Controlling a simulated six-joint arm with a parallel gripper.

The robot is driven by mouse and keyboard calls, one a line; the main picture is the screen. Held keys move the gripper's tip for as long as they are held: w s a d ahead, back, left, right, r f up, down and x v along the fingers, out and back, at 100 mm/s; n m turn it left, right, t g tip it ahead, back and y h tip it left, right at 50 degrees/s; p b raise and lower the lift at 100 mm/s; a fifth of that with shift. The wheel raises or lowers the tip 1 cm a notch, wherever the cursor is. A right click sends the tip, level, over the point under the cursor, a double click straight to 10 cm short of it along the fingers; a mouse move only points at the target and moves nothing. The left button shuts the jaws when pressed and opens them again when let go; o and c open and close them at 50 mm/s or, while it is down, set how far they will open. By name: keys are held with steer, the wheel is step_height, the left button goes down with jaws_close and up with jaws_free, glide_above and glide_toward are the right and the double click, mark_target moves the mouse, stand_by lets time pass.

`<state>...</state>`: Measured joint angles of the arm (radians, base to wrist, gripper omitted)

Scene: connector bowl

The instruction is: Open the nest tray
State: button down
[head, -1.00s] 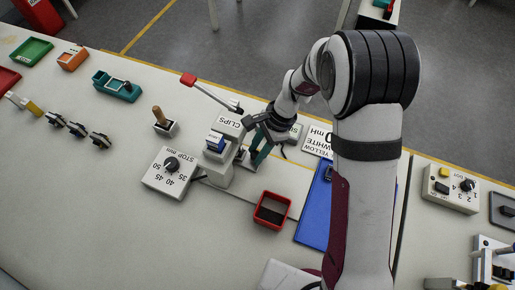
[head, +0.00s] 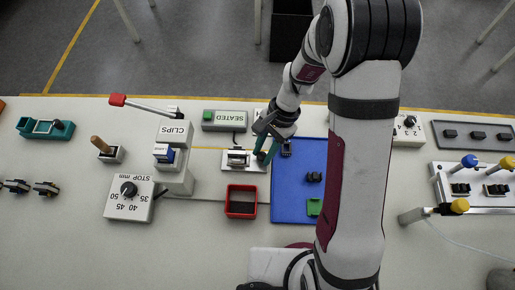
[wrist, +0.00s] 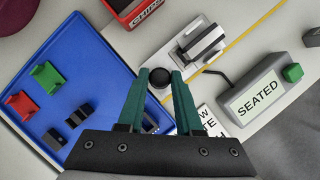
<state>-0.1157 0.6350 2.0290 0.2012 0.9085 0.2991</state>
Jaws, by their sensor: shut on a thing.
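The nest tray (head: 228,166) is a small pale plate on the table with a metal-and-black nest block on it. It also shows in the wrist view (wrist: 181,62), with a black round knob (wrist: 158,84) at its near end. My gripper (head: 265,157) is at the right end of the nest tray in the head view. In the wrist view its two teal fingers (wrist: 160,74) stand on either side of the knob, shut on it. The fingers partly cover the knob. The head view hides the knob behind the gripper.
A blue tray (head: 291,207) with black and green parts lies just right of the nest. A red-rimmed bin (head: 241,188) sits in front. A grey SEATED box (head: 224,120) stands behind. The CLIPS station (head: 175,180) stands left. Bare table lies in front of the bin.

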steer(key=shift+w, duration=0.1)
steer(key=c, duration=0.6)
jaws_free()
steer(key=v, duration=1.5)
steer(key=shift+r, duration=0.4)
steer(key=s+d+r+n+t, duration=0.1)
steer(key=s, duration=0.6)
steer(key=s+r+n+t+h, duration=0.1)
steer(key=s, duration=0.6)
steer(key=s+d+r+n+t, duration=0.1)
steer(key=s, duration=0.6)
steer(key=shift+d, duration=0.35)
